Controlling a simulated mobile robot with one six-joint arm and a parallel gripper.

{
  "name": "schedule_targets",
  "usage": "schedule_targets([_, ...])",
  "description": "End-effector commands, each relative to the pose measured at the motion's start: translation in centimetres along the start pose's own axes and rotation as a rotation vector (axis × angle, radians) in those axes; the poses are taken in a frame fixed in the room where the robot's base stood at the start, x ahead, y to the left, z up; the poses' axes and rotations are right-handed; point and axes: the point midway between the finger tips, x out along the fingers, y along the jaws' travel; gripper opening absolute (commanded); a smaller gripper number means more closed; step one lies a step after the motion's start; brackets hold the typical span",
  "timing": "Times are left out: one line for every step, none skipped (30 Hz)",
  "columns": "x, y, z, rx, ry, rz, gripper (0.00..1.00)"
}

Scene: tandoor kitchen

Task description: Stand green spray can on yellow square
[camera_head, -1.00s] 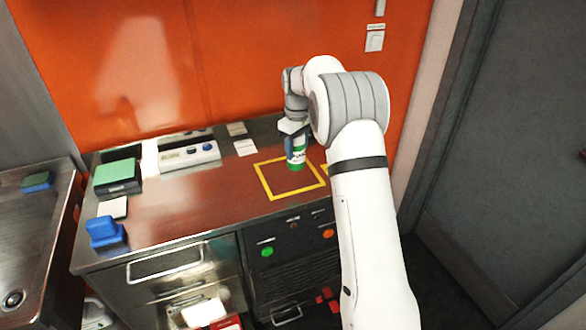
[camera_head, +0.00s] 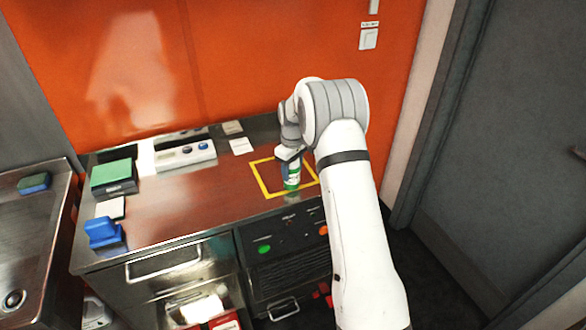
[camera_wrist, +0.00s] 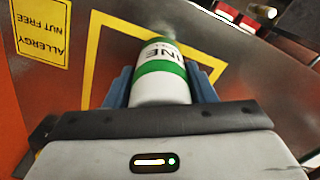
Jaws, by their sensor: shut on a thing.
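The green spray can (camera_head: 292,176), white with green bands, is upright and held in my gripper (camera_head: 287,160). In the wrist view the can (camera_wrist: 160,82) sits between the blue fingers of my gripper (camera_wrist: 160,88), which are shut on it. The yellow square (camera_head: 266,192) is an outline on the metal counter. In the head view the can appears within the outline, toward its front right. The yellow line (camera_wrist: 91,62) also shows around the can in the wrist view. I cannot tell whether the can's base touches the counter.
The metal counter (camera_head: 190,205) has free room left of the square. A digital device (camera_head: 186,153), a green-topped box (camera_head: 113,175) and a blue object (camera_head: 102,232) stand farther left. A yellow allergy label (camera_wrist: 40,32) lies beside the square. An orange wall (camera_head: 240,70) stands behind.

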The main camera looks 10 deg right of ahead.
Motion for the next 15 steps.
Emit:
schedule_targets([0.32,0.02,0.00,0.000,0.000,0.000,0.21])
schedule_targets([0.20,0.02,0.02,0.000,0.000,0.000,0.53])
schedule_targets([0.18,0.02,0.02,0.000,0.000,0.000,0.56])
schedule_targets([0.17,0.03,0.03,0.000,0.000,0.000,0.58])
schedule_targets([0.17,0.03,0.03,0.001,0.000,0.000,0.61])
schedule_targets([0.16,0.03,0.03,0.001,0.000,0.000,0.64])
schedule_targets([0.16,0.04,0.03,0.001,0.000,0.000,0.66])
schedule_targets([0.16,0.04,0.03,0.001,0.000,0.000,0.69])
schedule_targets([0.15,0.04,0.04,0.001,0.000,0.000,0.72])
schedule_targets([0.15,0.05,0.04,0.001,0.000,0.000,0.72])
schedule_targets([0.15,0.05,0.04,0.001,0.000,0.000,0.72])
schedule_targets([0.15,0.06,0.04,0.001,0.000,0.000,0.72])
schedule_targets([0.15,0.06,0.05,0.001,0.000,0.000,0.72])
schedule_targets([0.15,0.06,0.05,0.001,0.000,0.000,0.72])
schedule_targets([0.13,0.07,0.05,0.001,0.000,0.000,0.72])
